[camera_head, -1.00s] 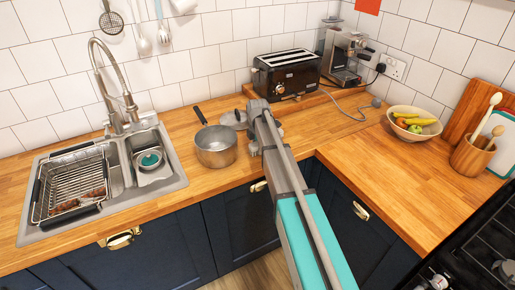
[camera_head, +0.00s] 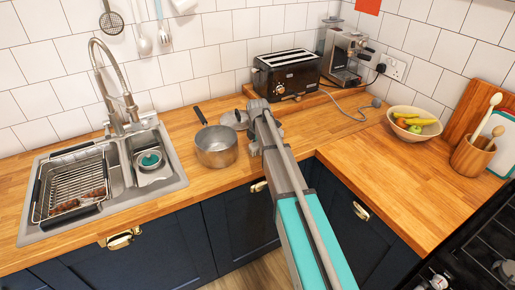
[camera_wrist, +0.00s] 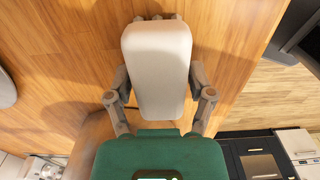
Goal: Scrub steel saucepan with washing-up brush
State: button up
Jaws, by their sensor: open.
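The steel saucepan (camera_head: 216,147) stands upright on the wooden worktop, right of the sink, its dark handle pointing to the back left. My gripper (camera_head: 262,122) is over the worktop just right of the saucepan, apart from it. In the wrist view, the fingers of my gripper (camera_wrist: 160,80) are spread to either side of a pale block, and the gripper is open. I cannot tell what this block is. A teal round thing (camera_head: 150,160) lies in the small sink basin. I cannot make out whether it is the washing-up brush.
A lid (camera_head: 235,119) lies behind the saucepan. The sink (camera_head: 178,183) holds a dish rack (camera_head: 40,198) under a tall tap (camera_head: 130,105). A toaster (camera_head: 287,73), coffee machine (camera_head: 345,57), fruit bowl (camera_head: 390,117) and utensil pot (camera_head: 470,158) line the counter. The right counter's front is clear.

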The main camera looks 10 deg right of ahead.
jog(key=shift+r, duration=0.3)
jog(key=shift+r+p, duration=0.3)
jog(key=shift+p, duration=0.25)
jog(key=shift+r, duration=0.1)
jog(key=c, duration=0.9)
jog(key=shift+r, duration=0.1)
jog(key=shift+r+p, duration=2.9)
jog(key=shift+p, duration=0.15)
